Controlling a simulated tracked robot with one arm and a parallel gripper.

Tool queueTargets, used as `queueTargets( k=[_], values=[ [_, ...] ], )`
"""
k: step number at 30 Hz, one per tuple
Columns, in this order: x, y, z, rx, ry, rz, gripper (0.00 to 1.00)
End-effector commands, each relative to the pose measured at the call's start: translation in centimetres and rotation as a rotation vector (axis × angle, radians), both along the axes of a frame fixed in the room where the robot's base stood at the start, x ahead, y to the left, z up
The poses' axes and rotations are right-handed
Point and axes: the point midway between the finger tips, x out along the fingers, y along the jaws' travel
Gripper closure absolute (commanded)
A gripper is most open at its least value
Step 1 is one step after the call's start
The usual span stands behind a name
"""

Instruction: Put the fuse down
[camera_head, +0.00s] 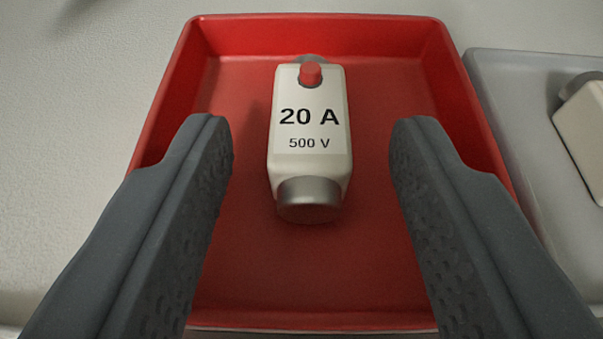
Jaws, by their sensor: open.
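A white fuse (310,155) marked "20 A 500 V" lies in the red tray (310,305). It has metal end caps and a red button near its far end. Its length points away from me, with the near cap toward me. My gripper (310,135) is open, with one grey finger to the left of the fuse and one to the right. Clear gaps show between the fuse and both fingers.
A grey tray (500,85) stands right beside the red tray on the right. Another pale fuse (583,130) with a metal cap lies in it, cut off by the picture edge. The light surface (80,110) to the left is clear.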

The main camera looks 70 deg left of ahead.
Motion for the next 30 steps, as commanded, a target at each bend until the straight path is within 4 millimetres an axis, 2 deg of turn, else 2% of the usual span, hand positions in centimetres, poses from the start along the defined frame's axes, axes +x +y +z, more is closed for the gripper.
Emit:
queueTargets(
  k=[9,15,21,30],
  values=[
    [-2.3,-5.6,2.2,0.000,-0.004,-0.002,0.57],
    [-3.2,-8.1,3.2,0.000,-0.002,-0.004,0.57],
    [-3.8,-9.2,3.7,-0.001,-0.001,-0.001,0.57],
    [-3.8,-9.7,4.1,-0.002,-0.003,-0.012,0.57]
  ],
)
